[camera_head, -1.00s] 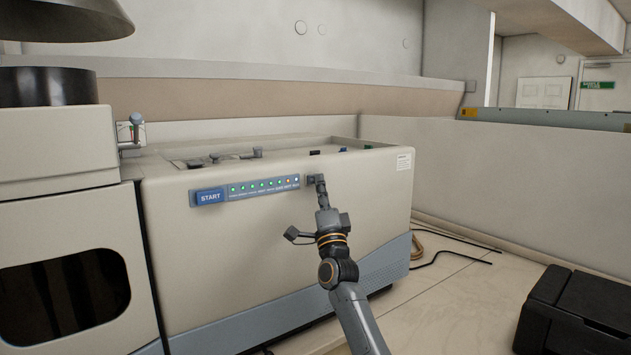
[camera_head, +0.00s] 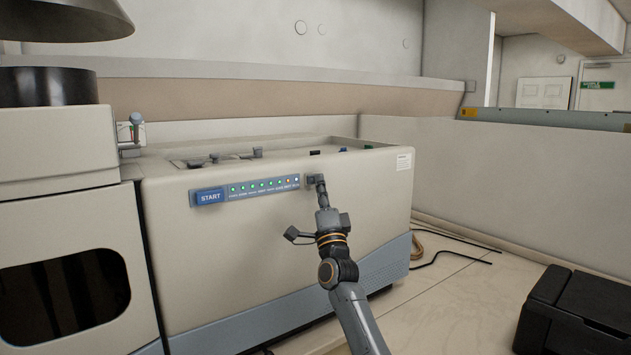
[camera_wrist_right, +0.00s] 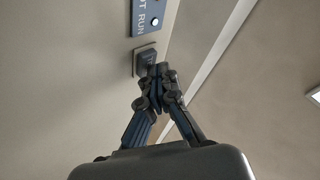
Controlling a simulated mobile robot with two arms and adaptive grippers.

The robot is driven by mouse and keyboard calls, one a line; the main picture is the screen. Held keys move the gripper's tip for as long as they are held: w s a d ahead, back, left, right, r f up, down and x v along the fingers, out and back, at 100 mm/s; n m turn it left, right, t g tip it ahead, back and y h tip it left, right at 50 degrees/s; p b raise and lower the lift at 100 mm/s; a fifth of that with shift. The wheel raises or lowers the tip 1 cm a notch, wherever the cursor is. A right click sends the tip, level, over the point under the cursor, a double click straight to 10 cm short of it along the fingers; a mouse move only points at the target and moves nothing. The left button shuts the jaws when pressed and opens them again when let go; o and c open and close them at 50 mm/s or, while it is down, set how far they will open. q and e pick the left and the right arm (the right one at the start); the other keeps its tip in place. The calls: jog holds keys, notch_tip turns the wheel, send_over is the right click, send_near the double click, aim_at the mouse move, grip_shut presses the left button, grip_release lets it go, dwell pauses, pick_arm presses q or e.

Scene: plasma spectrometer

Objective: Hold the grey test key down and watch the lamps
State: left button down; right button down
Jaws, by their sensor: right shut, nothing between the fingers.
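The grey test key (camera_head: 310,180) sits on the front of the beige spectrometer, just right of the lamp strip. In the right wrist view the key (camera_wrist_right: 146,60) stands in a square surround. My right gripper (camera_head: 320,181) is shut and empty, with its tips at the key; they also show in the wrist view (camera_wrist_right: 157,72). They appear to touch its lower edge; how far it is pressed I cannot tell. My left gripper is not in view.
A black box (camera_head: 575,310) stands at the bench's right. Dark cables (camera_head: 455,255) lie on the bench beside the spectrometer (camera_head: 240,255). The bench between cables and box is clear.

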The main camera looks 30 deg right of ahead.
jog(key=shift+s+h, duration=0.15)
jog(key=shift+h, duration=0.15)
dwell(0.5)
jog(key=shift+s+p, duration=0.4)
jog(key=shift+s, duration=0.3)
jog(key=s, duration=0.1)
jog(key=s+p, duration=0.1)
jog(key=s, duration=0.1)
jog(key=s+p, duration=0.1)
jog(key=s, duration=0.1)
jog(key=shift+d, duration=0.25)
